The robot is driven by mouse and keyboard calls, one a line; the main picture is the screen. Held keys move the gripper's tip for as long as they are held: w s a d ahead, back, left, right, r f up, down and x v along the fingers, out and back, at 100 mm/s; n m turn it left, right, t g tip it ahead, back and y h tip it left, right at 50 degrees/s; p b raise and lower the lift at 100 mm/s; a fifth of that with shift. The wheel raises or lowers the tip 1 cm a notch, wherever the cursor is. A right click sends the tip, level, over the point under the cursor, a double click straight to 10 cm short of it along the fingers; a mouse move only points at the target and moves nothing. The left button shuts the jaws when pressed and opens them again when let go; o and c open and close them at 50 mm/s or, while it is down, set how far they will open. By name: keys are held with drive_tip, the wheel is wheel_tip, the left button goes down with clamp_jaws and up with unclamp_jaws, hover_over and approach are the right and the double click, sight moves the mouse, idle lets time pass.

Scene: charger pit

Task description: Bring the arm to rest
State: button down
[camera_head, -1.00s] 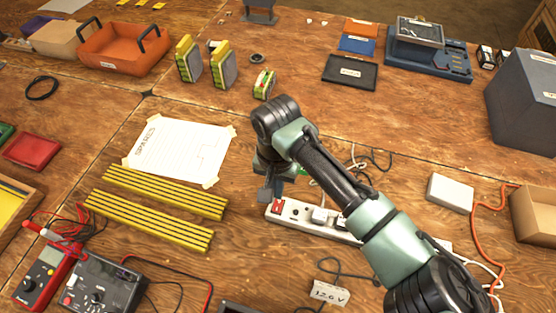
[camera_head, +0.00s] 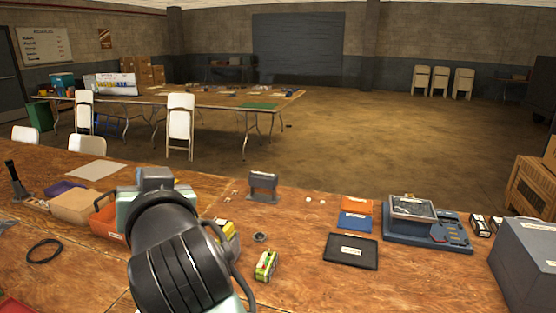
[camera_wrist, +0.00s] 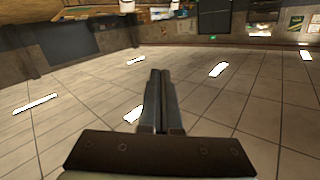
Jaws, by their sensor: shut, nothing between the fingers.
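My gripper (camera_wrist: 160,95) shows in the wrist view with its two grey fingers together and nothing between them. Beyond the fingers, that view shows tiled ceiling with bright light panels, and walls along the top, so the gripper is clear of the table. In the head view my arm stands raised close to the camera at lower left. I cannot make out the gripper's fingers there.
The wooden workbench (camera_head: 310,285) fills the foreground. A black tray (camera_head: 351,251), a blue device (camera_head: 428,238) and a grey box (camera_head: 528,262) are to the right.

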drive_tip(key=s+d+r+t, duration=0.2)
drive_tip(key=d+r+t, duration=0.1)
drive_tip(key=r, duration=0.3)
drive_tip(key=s+d+r+t, duration=0.2)
drive_tip(key=s+r, duration=0.1)
drive_tip(key=r, duration=0.3)
drive_tip(key=s+d+r+m+t+h, duration=0.1)
drive_tip(key=s+d+r+t+h, duration=0.3)
drive_tip(key=d, duration=0.3)
drive_tip(key=s+d+r+m+t+h+p, duration=0.1)
drive_tip(key=s+d+r+m+t+h, duration=0.1)
drive_tip(key=s+d+r, duration=0.4)
drive_tip(key=s+t+h, duration=0.1)
drive_tip(key=h, duration=0.1)
drive_tip(key=shift+d+m+t+h, duration=0.3)
drive_tip(key=shift+d+t+h, duration=0.05)
drive_tip(key=shift+t+h, duration=0.05)
